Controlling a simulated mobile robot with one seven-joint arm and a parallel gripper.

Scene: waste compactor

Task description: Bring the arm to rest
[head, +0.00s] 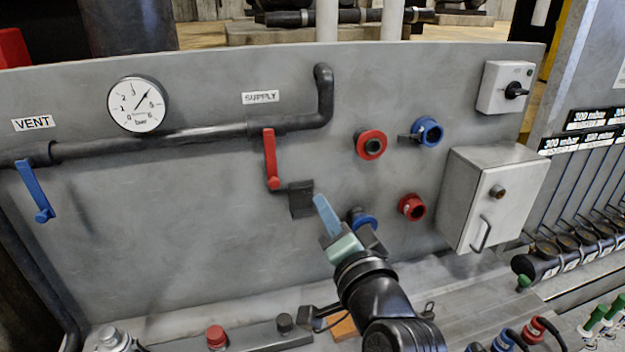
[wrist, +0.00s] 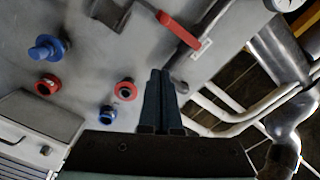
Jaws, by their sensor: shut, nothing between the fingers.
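My gripper (head: 320,204) is in the middle of the head view, in front of the grey panel (head: 225,215). Its two fingers are shut together with nothing between them. They point up and slightly left, close to the dark block (head: 301,199) below the red supply handle (head: 270,160). I cannot tell whether they touch the panel. In the wrist view my gripper (wrist: 160,74) shows its fingers side by side and closed. My dark wrist runs down and right from there, and a blue coupling (head: 365,221) is partly hidden behind the gripper.
Red (head: 370,145) and blue (head: 428,131) couplings stick out on the right. A grey box (head: 490,197) juts out beyond them. A pressure gauge (head: 137,104) and a blue vent handle (head: 36,192) are on the left. The panel between handles is bare. Knobs line the bench below.

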